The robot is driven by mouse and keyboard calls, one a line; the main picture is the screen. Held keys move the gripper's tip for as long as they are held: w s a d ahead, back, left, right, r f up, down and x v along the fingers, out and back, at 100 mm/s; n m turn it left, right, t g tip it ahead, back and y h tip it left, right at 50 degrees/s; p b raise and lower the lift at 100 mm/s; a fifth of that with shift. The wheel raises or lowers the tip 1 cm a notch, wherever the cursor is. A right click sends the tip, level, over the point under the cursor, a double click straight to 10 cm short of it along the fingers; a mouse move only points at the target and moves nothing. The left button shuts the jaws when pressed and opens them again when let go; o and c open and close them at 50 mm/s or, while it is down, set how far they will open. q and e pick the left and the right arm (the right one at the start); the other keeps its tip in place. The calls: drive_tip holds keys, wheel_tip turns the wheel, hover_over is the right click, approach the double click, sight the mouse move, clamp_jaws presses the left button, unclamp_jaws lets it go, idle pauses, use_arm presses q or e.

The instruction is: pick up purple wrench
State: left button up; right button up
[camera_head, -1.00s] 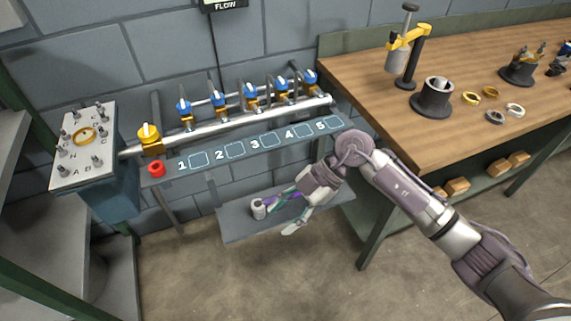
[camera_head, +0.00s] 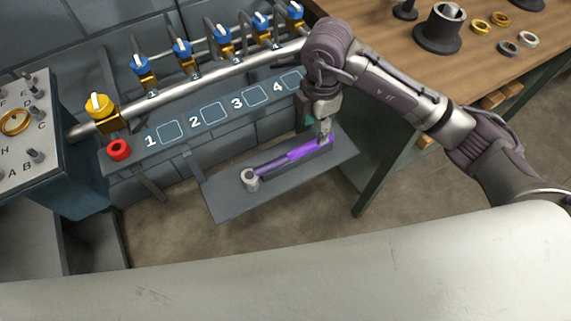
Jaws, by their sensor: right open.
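The purple wrench (camera_head: 305,151) lies on the low grey shelf (camera_head: 228,203) below the valve panel. My left gripper is not in view.
Above the shelf runs a pipe (camera_head: 170,93) with blue valves and a yellow valve (camera_head: 99,108). A red button (camera_head: 119,150) sits on the numbered panel (camera_head: 190,135). The wooden workbench (camera_head: 400,60) stands at the right. A large pale surface fills the bottom foreground.

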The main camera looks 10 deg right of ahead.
sight(312, 143)
drive_tip(key=shift+a+f, duration=0.1)
drive_tip(key=shift+f, duration=0.65)
wheel_tip(312, 143, down, 5)
drive_tip(key=b, duration=0.4)
drive_tip(key=shift+s+a+r, duration=0.1)
drive_tip(key=shift+r, duration=0.05)
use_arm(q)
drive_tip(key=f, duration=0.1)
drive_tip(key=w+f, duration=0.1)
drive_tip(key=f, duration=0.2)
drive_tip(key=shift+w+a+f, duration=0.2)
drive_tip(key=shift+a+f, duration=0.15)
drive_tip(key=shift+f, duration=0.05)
use_arm(e)
drive_tip(key=shift+r, duration=0.1)
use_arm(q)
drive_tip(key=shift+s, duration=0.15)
use_arm(e)
clamp_jaws()
